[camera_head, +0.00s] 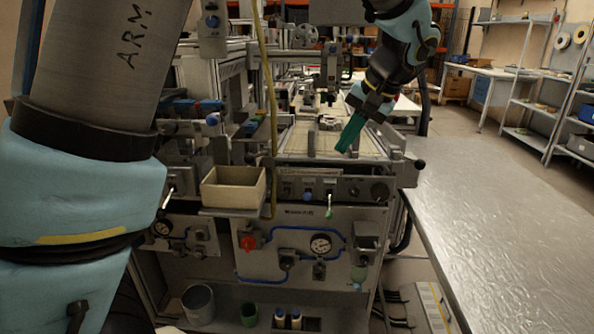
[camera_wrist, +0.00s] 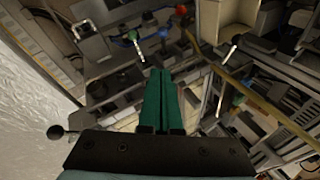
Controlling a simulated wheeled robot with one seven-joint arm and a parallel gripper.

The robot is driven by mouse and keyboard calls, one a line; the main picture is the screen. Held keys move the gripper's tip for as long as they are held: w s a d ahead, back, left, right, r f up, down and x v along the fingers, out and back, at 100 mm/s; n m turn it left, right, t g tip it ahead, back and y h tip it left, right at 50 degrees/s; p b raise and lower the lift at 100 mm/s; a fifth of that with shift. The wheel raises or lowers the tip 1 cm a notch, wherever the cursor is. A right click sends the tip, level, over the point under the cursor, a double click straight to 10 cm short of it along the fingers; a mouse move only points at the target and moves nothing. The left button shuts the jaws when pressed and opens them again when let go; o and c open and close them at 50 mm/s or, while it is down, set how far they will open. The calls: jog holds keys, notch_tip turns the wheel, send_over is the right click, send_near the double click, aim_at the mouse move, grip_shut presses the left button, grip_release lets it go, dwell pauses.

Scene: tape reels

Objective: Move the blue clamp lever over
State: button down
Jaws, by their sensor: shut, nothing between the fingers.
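My gripper (camera_head: 350,133) has long green fingers, pressed together and empty, over the right part of the machine's pale top plate. In the wrist view my gripper (camera_wrist: 163,80) points up from the bottom middle. A blue knob (camera_head: 212,118) sits on the machine's left side, well left of my gripper; another blue knob (camera_head: 308,196) is on the front panel. I cannot tell which belongs to the clamp lever. In the wrist view, a small blue part (camera_wrist: 237,98) lies right of the fingers, apart from them.
A beige bin (camera_head: 234,188) stands at the machine's front left. A green-tipped lever (camera_head: 329,214) hangs on the front panel, and a black ball knob (camera_head: 420,165) sticks out at the right corner. A bare metal table (camera_head: 490,230) lies to the right.

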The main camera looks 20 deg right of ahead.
jog(key=shift+w+d+r, duration=0.25)
jog(key=shift+d+r, duration=0.1)
jog(key=shift+d, duration=0.15)
jog(key=p, duration=0.2)
send_near(308, 195)
jog(key=w+d+f, duration=0.3)
jog(key=w, duration=0.1)
jog(key=shift+a+f+p, duration=0.65)
jog(key=shift+a+f, duration=0.85)
jog(key=shift+a, duration=0.05)
jog(key=shift+s+f+b, duration=0.1)
jog(key=shift+f+b, duration=0.05)
jog(key=shift+b, duration=0.2)
jog(key=shift+s+f+t+b, duration=0.1)
jog(key=shift+t+b, duration=0.3)
jog(key=shift+b, duration=0.4)
